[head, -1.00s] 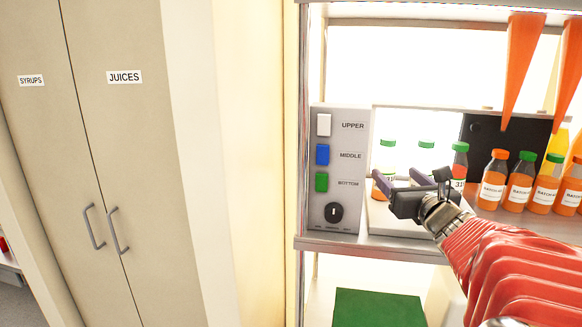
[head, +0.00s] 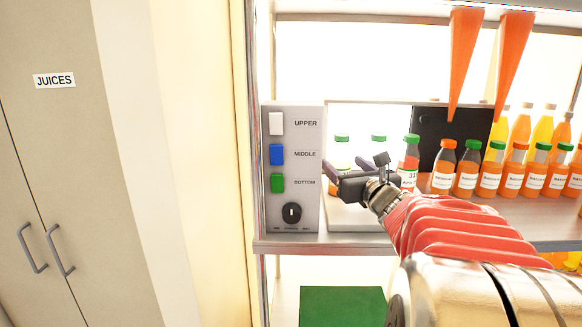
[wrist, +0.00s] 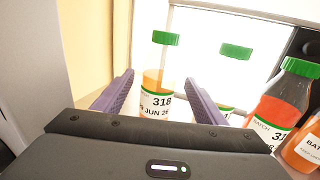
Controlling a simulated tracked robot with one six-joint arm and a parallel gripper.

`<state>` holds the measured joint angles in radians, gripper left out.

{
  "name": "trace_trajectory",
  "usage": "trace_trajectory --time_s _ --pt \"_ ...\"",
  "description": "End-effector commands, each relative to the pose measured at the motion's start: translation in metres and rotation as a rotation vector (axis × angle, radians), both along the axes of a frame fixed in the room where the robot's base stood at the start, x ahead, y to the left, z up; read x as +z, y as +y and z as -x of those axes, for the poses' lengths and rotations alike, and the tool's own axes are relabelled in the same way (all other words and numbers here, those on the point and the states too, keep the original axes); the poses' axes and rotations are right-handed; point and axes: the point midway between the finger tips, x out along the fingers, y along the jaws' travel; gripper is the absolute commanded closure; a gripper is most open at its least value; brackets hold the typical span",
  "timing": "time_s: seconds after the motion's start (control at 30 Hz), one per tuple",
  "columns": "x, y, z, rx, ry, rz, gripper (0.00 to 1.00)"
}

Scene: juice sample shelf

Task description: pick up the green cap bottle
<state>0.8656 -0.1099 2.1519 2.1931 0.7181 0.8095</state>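Several green cap bottles stand on the shelf. One (wrist: 157,80), with amber juice low in it and a label reading 318, shows between my fingers in the wrist view; in the head view its green cap (head: 342,138) is above my fingers. A second, pale green cap bottle (wrist: 236,52) is partly hidden behind my right finger. A third, with red-orange juice (wrist: 280,102), stands farther right. My gripper (wrist: 158,88) is open, a finger on each side of the first bottle, with gaps visible; I cannot tell how deep it sits. It also shows in the head view (head: 345,172).
A switch panel (head: 294,150) stands left of the bottles. A black panel (head: 450,135) and a row of juice bottles (head: 490,178) are to the right. Orange tapered shapes (head: 465,60) hang above. A green mat (head: 342,305) lies below the shelf.

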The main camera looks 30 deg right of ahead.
Motion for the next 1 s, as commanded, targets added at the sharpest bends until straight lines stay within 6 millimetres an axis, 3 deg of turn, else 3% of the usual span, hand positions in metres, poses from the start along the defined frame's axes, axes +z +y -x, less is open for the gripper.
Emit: trace_trajectory --time_s 0.7,1.0 --pt "-0.0001 0.0010 -0.0006 0.002 0.000 0.000 0.86" --pt "0.0032 0.0013 -0.0009 0.003 -0.002 0.001 0.86"
